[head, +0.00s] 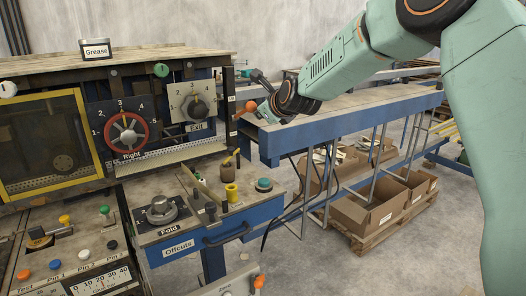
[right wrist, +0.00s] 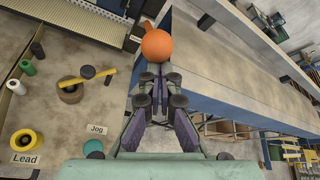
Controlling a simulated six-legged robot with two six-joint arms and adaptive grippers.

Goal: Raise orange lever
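The orange lever's round knob (head: 250,106) sticks out at the right edge of the machine, beside the blue-edged bench. It also shows as an orange ball (right wrist: 158,44) just beyond the fingertips in the right wrist view. My right gripper (head: 264,92) is close to the knob, on its right side in the head view. In the right wrist view its fingers (right wrist: 155,84) come together with little or no gap and hold nothing I can see. Whether they touch the knob is unclear. My left gripper is not in view.
A second orange knob (head: 259,281) sits low by the blue drawer front. The control shelf with a yellow spool (head: 231,193) and a teal button (head: 264,185) lies below the gripper. A blue-edged bench (head: 350,121) stands to the right, with cardboard boxes (head: 365,214) beneath.

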